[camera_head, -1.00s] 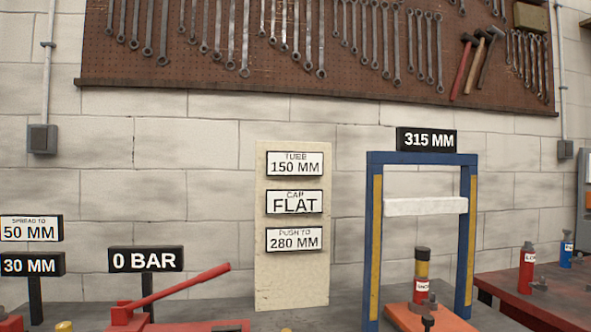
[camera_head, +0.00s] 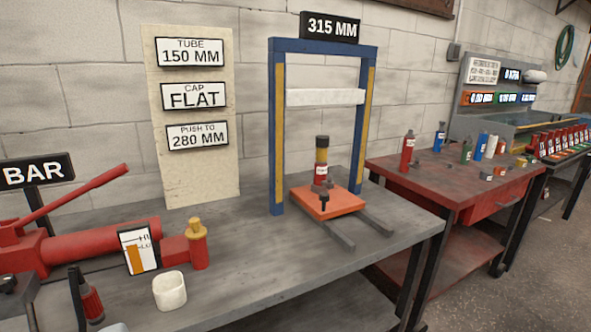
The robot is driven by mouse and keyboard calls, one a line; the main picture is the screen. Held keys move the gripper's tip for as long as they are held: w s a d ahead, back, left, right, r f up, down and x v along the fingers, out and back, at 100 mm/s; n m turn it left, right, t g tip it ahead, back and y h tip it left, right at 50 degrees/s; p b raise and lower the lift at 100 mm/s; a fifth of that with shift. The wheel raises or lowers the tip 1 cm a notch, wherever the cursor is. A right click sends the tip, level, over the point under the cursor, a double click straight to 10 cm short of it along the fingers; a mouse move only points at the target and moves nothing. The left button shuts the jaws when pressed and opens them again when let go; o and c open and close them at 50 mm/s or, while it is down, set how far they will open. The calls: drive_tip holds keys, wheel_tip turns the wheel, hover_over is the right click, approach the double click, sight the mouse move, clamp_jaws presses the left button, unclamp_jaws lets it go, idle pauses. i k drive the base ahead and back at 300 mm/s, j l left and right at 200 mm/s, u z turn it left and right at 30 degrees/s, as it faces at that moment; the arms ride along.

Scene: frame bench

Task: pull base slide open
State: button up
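The base slide, an orange plate (camera_head: 329,203), lies at the foot of the blue press frame (camera_head: 278,135) on the grey bench. Two dark rails (camera_head: 340,237) run out from under it toward the bench's front edge. A short red, yellow and black cylinder (camera_head: 321,165) stands upright on the plate. A white crossbar (camera_head: 325,97) spans the frame above. My gripper is not in view.
A red pump (camera_head: 90,245) with a raised lever, a level gauge (camera_head: 138,250) and a white cup (camera_head: 170,291) occupy the bench's left. A sign board (camera_head: 190,185) stands behind. A red table (camera_head: 455,180) with bottles is at right. Bare bench (camera_head: 265,265) lies before the frame.

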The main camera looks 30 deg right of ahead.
sight(327, 191)
drive_tip(key=l, duration=4.65)
drive_tip(key=k+l, duration=0.1)
drive_tip(key=l, duration=0.5)
drive_tip(key=k+l, duration=0.1)
drive_tip(key=l, duration=0.55)
drive_tip(key=k+l, duration=0.1)
drive_tip(key=l, duration=0.5)
drive_tip(key=k+l+z, duration=0.1)
drive_tip(key=l, duration=0.5)
drive_tip(key=u, duration=1.35)
drive_tip(key=i+j+z, duration=0.1)
drive_tip(key=i, duration=0.55)
